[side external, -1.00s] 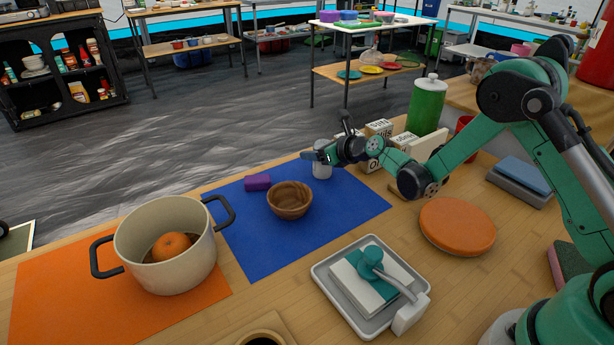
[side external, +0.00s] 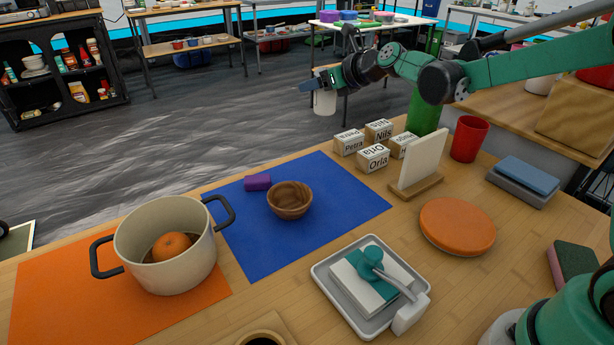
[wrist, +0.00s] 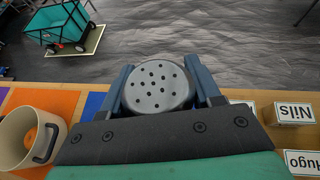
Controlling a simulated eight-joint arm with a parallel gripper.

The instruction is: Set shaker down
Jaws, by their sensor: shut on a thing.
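The shaker (side external: 325,101) is a pale cylinder with a grey perforated top, which shows in the wrist view (wrist: 157,87). My gripper (side external: 322,82) is shut on it, with a blue finger on either side in the wrist view (wrist: 160,92). The shaker hangs upright, well above the table and clear of it. The blue mat (side external: 345,207) lies below on the table. A wooden bowl (side external: 290,212) and a purple block (side external: 257,183) sit on the mat.
Several name blocks (side external: 373,160) stand right of the mat, beside a white upright board (side external: 425,158). A cream pot (side external: 190,268) with an orange fruit stands on the orange mat (side external: 60,310). The blue mat's right part is bare.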

